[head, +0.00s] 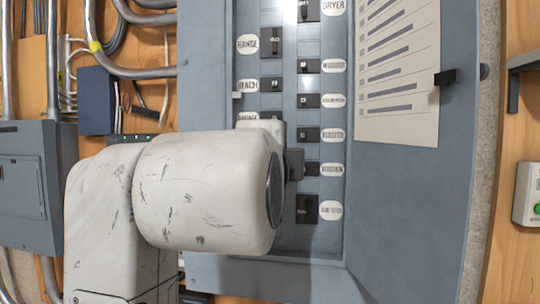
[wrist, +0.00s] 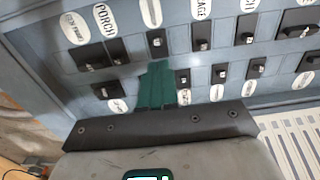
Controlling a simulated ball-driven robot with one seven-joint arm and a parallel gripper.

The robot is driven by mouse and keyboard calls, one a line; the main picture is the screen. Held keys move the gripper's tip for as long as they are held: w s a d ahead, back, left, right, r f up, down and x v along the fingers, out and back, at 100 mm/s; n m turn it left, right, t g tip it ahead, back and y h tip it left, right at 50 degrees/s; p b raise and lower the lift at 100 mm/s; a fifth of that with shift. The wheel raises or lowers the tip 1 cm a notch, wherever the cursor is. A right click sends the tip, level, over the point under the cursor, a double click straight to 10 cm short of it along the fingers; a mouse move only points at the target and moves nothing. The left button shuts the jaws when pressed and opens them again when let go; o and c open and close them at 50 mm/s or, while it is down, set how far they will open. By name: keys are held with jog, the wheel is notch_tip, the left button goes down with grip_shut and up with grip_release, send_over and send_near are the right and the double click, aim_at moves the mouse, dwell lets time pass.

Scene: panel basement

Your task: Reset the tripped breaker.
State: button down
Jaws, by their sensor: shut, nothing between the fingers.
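The open grey breaker panel (head: 210,60) fills the middle of the head view, with black breakers in two columns and white oval labels. The RANGE breaker (head: 271,43) shows at upper left. My arm covers the lower left column. In the wrist view, my gripper (wrist: 157,72) has its green fingers shut together and empty, over the strip between two breaker rows. One small breaker (wrist: 156,42) lies just beyond the fingertips. Another breaker (wrist: 183,77) is close on their right. The PORCH breaker (wrist: 115,52) is left of them. I cannot tell contact, or which breaker is tripped.
The panel door (head: 410,190) stands open on the right, with a paper chart (head: 397,70) and a dark latch (head: 446,77). A grey box (head: 30,190) and conduits are at left. A box with a green button (head: 535,208) is at far right.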

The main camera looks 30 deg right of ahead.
jog(key=shift+b+v, duration=0.45)
jog(key=shift+v, duration=1.75)
